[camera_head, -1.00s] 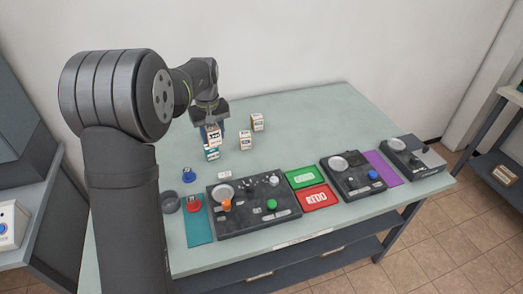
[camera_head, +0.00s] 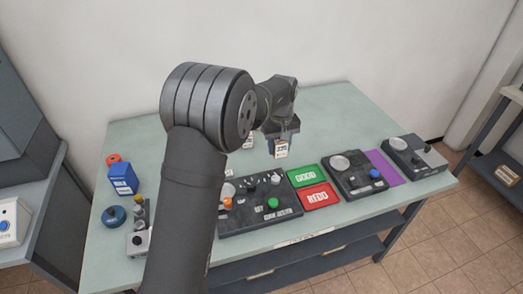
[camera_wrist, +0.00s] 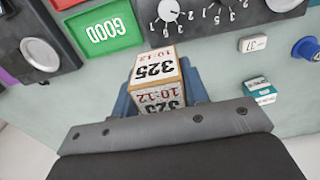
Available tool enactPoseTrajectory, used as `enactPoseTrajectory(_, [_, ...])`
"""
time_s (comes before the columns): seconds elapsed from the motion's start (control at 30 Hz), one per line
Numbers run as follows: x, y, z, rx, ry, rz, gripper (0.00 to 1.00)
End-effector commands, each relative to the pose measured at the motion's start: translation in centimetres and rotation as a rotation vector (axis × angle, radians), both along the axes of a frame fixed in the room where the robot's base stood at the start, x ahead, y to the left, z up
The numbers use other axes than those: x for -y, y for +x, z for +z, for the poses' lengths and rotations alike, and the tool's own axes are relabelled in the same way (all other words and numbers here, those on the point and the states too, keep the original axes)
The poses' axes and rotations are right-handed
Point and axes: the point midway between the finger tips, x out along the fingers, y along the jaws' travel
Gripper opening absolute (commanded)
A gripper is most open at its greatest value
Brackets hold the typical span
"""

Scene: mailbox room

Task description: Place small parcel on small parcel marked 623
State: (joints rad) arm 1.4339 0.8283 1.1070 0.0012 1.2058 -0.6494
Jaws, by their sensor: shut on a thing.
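My gripper (camera_head: 281,138) is shut on a small parcel (camera_head: 281,151) and holds it out over the table, right of the arm. In the wrist view my gripper (camera_wrist: 160,98) has its blue fingers on both sides of this parcel (camera_wrist: 155,69), which is white and tan and marked 325. A teal and white small parcel (camera_wrist: 259,91) sits apart on the table in the wrist view. Another small parcel (camera_head: 248,143) shows beside my arm in the head view, partly hidden. I cannot read 623 on any parcel; my arm hides part of the table.
Black control panels (camera_head: 262,207) line the table's front, with a green GOOD pad (camera_head: 306,175), a red REDO pad (camera_head: 314,197) and a purple mat (camera_head: 383,167). A blue box (camera_head: 123,180) stands at the left. The table's back right is clear.

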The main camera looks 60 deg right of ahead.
Motion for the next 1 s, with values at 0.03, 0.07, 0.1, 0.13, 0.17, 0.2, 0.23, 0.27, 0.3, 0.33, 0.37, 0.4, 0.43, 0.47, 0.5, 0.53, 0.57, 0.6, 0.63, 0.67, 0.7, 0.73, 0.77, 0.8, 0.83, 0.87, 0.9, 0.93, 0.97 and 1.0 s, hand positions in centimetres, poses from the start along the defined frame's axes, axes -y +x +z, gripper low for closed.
enactPoseTrajectory(0.03, [0.1,0.8,-0.5,0.000,0.000,0.004,0.16])
enactPoseTrajectory(0.07, [0.2,1.3,-0.9,0.000,0.001,0.004,0.16])
enactPoseTrajectory(0.1, [0.4,2.1,-1.4,0.000,0.001,0.004,0.16])
enactPoseTrajectory(0.13, [0.6,2.8,-1.8,0.000,0.001,0.005,0.16])
enactPoseTrajectory(0.17, [0.7,3.4,-2.2,0.000,0.001,0.006,0.16])
enactPoseTrajectory(0.2, [0.9,4.4,-2.8,0.000,0.001,0.005,0.16])
enactPoseTrajectory(0.23, [1.1,5.1,-3.2,0.000,0.001,0.005,0.16])
enactPoseTrajectory(0.27, [1.3,5.7,-3.7,0.000,0.001,0.005,0.16])
enactPoseTrajectory(0.3, [1.4,6.6,-4.2,-0.001,0.001,0.005,0.16])
enactPoseTrajectory(0.33, [1.6,7.3,-4.6,0.000,0.001,0.005,0.16])
enactPoseTrajectory(0.37, [1.8,7.9,-5.0,-0.001,0.001,0.005,0.16])
enactPoseTrajectory(0.4, [1.9,8.6,-5.4,-0.001,0.001,0.004,0.16])
enactPoseTrajectory(0.43, [2.0,9.1,-5.7,0.000,0.001,0.003,0.16])
enactPoseTrajectory(0.47, [2.1,9.6,-6.0,0.000,0.000,0.003,0.16])
enactPoseTrajectory(0.5, [2.3,10.0,-6.2,0.000,0.000,0.003,0.16])
enactPoseTrajectory(0.53, [2.3,10.3,-6.4,0.000,0.000,0.003,0.16])
enactPoseTrajectory(0.57, [2.4,10.5,-6.6,0.000,0.000,0.002,0.16])
enactPoseTrajectory(0.6, [2.5,10.8,-6.7,0.001,-0.001,0.001,0.16])
enactPoseTrajectory(0.63, [2.5,10.9,-6.8,0.000,-0.001,0.001,0.16])
enactPoseTrajectory(0.67, [2.5,11.0,-6.9,0.000,-0.001,0.001,0.16])
enactPoseTrajectory(0.7, [2.5,11.0,-7.1,0.000,0.000,0.000,0.16])
enactPoseTrajectory(0.73, [2.5,11.0,-7.3,0.000,0.000,0.000,0.16])
enactPoseTrajectory(0.77, [2.5,11.0,-7.6,-0.001,0.001,0.000,0.16])
enactPoseTrajectory(0.8, [2.5,11.0,-8.2,-0.001,0.001,0.000,0.16])
enactPoseTrajectory(0.83, [2.5,11.0,-8.7,0.000,0.001,0.000,0.16])
enactPoseTrajectory(0.87, [2.4,11.0,-9.2,-0.001,0.002,0.000,0.16])
enactPoseTrajectory(0.9, [2.4,11.0,-9.8,-0.001,0.002,0.000,0.16])
enactPoseTrajectory(0.93, [2.5,11.0,-10.2,0.000,0.001,0.000,0.16])
enactPoseTrajectory(0.97, [2.5,11.0,-10.5,-0.001,0.001,0.000,0.16])
enactPoseTrajectory(1.0, [2.5,11.0,-10.8,-0.001,0.001,0.000,0.16])
